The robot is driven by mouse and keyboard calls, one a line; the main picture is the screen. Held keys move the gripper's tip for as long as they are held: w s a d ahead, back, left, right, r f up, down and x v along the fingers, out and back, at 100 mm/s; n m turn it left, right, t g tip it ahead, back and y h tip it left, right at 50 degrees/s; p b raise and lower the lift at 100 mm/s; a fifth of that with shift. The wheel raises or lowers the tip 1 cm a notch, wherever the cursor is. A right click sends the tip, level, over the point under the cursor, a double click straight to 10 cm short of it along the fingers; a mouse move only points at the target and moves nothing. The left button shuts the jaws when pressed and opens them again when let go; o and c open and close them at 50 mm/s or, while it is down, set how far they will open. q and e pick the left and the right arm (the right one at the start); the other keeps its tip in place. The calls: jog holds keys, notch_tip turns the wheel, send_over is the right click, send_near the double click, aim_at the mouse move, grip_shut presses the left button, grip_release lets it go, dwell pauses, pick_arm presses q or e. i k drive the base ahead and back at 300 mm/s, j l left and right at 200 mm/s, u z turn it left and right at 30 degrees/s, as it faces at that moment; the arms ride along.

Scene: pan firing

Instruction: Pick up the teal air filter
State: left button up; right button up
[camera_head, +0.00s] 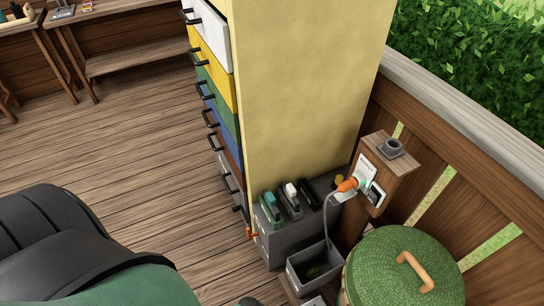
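A small teal item (270,200), which may be the teal air filter, is among several small objects on top of a low grey cabinet (285,238) at the lower middle. It seems to sit in or on a green holder (271,216); at this size I cannot tell how it is seated. A white-and-dark item (291,196) and a dark item (309,194) are to its right. Neither gripper is in view.
A tall cabinet (303,95) with coloured drawers rises behind the items. A grey bin (314,268), a wooden post with an orange plug (347,185) and cable, and a green lidded basket (385,265) crowd the right. Open wooden floor (130,150) lies left.

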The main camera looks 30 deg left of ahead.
aim_at(270, 199)
jog(key=u, duration=0.9)
